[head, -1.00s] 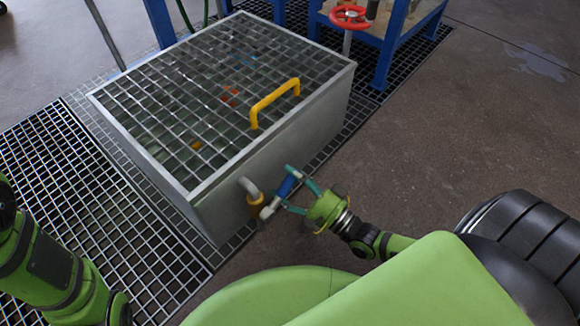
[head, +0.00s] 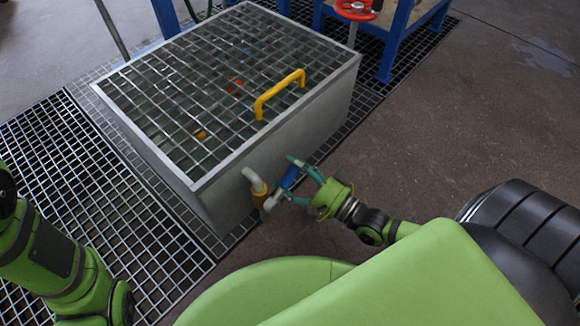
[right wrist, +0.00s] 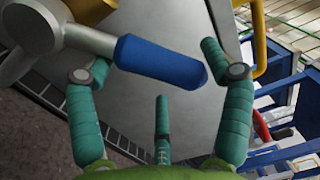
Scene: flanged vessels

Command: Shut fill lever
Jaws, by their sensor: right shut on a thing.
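The fill lever has a blue grip (head: 290,178) and a grey metal arm (head: 271,203). It sits on a yellow-brown valve body (head: 259,194) below a pale bent pipe (head: 253,178) on the near side of the grated tank. My right gripper (head: 287,177) is shut on the blue grip. In the right wrist view the blue grip (right wrist: 160,62) runs between the teal fingers (right wrist: 153,60), and the lever's metal hub (right wrist: 35,32) is at upper left. My left arm shows at the left edge, but its gripper is out of view.
The metal tank (head: 225,200) has a grating top with a yellow handle (head: 281,94). A red handwheel (head: 355,9) and a blue-framed stand (head: 392,40) are behind it. Floor grating (head: 160,255) lies at left. Bare floor to the right is clear.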

